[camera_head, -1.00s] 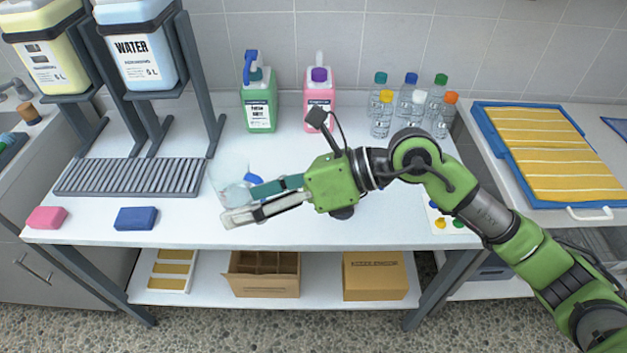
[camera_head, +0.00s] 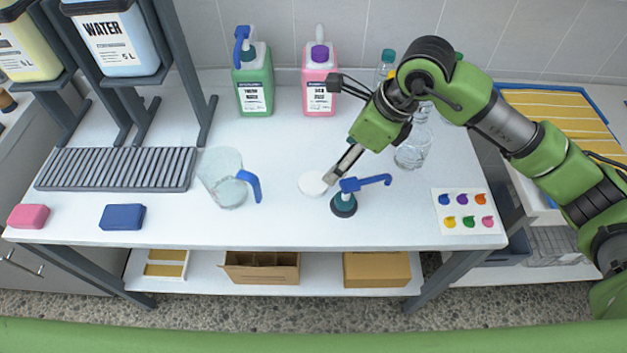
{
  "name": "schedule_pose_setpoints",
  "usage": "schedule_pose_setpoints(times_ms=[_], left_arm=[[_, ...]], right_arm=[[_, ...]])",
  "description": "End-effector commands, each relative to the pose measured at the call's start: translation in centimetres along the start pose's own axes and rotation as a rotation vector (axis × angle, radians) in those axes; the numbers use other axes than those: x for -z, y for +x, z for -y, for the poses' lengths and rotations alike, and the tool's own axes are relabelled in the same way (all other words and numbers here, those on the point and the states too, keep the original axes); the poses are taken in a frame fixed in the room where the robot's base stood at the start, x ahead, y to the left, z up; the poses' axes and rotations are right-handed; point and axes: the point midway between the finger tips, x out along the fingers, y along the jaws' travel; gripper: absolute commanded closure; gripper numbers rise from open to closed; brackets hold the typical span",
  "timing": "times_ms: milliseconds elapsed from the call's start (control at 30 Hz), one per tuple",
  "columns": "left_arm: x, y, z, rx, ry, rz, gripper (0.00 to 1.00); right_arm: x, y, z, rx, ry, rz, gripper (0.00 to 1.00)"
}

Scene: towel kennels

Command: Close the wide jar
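A clear jar (camera_head: 412,152) stands on the table at right of centre, partly hidden behind my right arm; its mouth is not clearly seen. A round white lid (camera_head: 313,184) appears to lie flat on the table. My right gripper (camera_head: 331,180) points down to the left, with its tips at the lid's right edge. I see its fingers nearly edge-on and cannot tell whether they hold the lid. A dark teal pump top with a blue spout (camera_head: 345,203) stands just right of the fingertips. My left gripper is not in view.
A clear jug with blue handle (camera_head: 224,180) stands left of the lid. Green (camera_head: 253,82) and pink (camera_head: 319,80) bottles stand at the back. A paint-spot card (camera_head: 465,212) lies at front right. The front middle of the table is clear.

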Motion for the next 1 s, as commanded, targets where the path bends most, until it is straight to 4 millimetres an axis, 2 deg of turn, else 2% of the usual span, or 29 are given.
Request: schedule_pose_setpoints(times_ms=[300,400,533,867,1000], left_arm=[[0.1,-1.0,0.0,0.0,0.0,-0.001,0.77],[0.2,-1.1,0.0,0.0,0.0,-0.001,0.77],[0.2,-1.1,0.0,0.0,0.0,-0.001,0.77],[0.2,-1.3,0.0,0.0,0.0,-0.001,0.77],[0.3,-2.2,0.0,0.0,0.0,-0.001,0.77]], right_arm=[[-0.1,6.0,-0.2,-0.006,0.001,-0.002,0.31],[-0.1,7.2,-0.2,-0.004,0.0,-0.001,0.31],[-0.1,7.9,-0.1,-0.003,-0.001,-0.001,0.31],[-0.2,8.1,-0.2,-0.003,-0.001,0.0,0.31],[-0.7,9.7,-0.2,-0.005,0.0,-0.001,0.31]])
